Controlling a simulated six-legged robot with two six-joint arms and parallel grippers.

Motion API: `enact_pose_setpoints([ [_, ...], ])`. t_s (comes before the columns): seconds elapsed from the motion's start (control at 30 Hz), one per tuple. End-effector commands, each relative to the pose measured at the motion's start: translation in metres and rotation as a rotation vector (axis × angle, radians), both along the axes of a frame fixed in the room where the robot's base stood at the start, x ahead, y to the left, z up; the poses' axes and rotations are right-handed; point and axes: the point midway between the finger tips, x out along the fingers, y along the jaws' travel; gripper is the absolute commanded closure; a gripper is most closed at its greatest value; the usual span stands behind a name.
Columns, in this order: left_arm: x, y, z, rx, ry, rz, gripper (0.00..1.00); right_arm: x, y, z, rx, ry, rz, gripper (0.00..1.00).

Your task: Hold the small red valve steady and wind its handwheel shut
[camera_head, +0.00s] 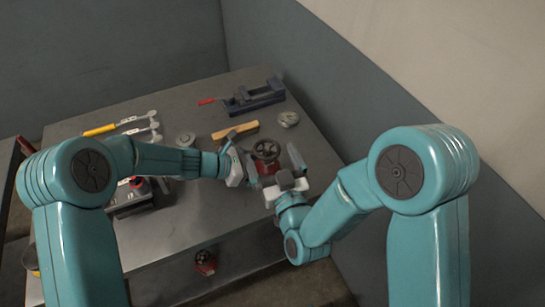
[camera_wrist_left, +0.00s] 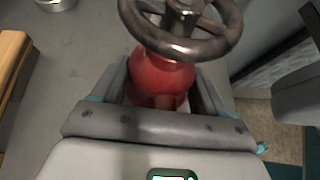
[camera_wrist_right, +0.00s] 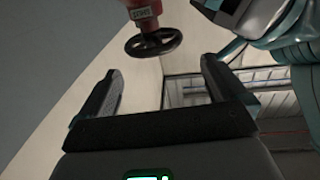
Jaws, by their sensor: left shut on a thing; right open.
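The small red valve (camera_head: 268,169) stands near the right side of the metal workbench, with its dark round handwheel (camera_head: 266,149) on top. In the left wrist view its red body (camera_wrist_left: 163,72) sits between the fingers of my left gripper (camera_wrist_left: 165,95), which is shut on it below the handwheel (camera_wrist_left: 182,40). In the right wrist view the handwheel (camera_wrist_right: 153,43) shows ahead of the open right gripper (camera_wrist_right: 160,85), apart from the fingers.
A wooden block (camera_head: 236,130), a blue vise (camera_head: 256,97), a round metal piece (camera_head: 185,140) and a pale round piece (camera_head: 288,119) lie around the valve. Another red part (camera_head: 205,262) is below the bench top. A wall rises at the right.

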Motion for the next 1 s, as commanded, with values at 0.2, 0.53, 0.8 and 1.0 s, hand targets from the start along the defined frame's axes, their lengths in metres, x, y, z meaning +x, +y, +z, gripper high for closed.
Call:
enact_pose_setpoints([
  [0.2, 0.001, 0.0, 0.001, -0.002, -0.002, 0.002, 0.44, 0.045, 0.025, 0.106, 0.085, -0.148, 0.033, 0.02],
  [0.53, 0.001, 0.0, 0.001, -0.002, -0.001, 0.001, 0.44, 0.108, 0.051, 0.079, -0.26, 0.164, 0.185, 0.02],
  [0.8, 0.0, 0.0, 0.001, -0.002, -0.001, 0.0, 0.44, 0.118, 0.043, 0.069, -0.53, 0.409, 0.374, 0.02],
  [1.0, 0.0, 0.0, 0.001, -0.002, -0.001, 0.0, 0.44, 0.102, 0.02, 0.073, -0.709, 0.583, 0.55, 0.02],
])
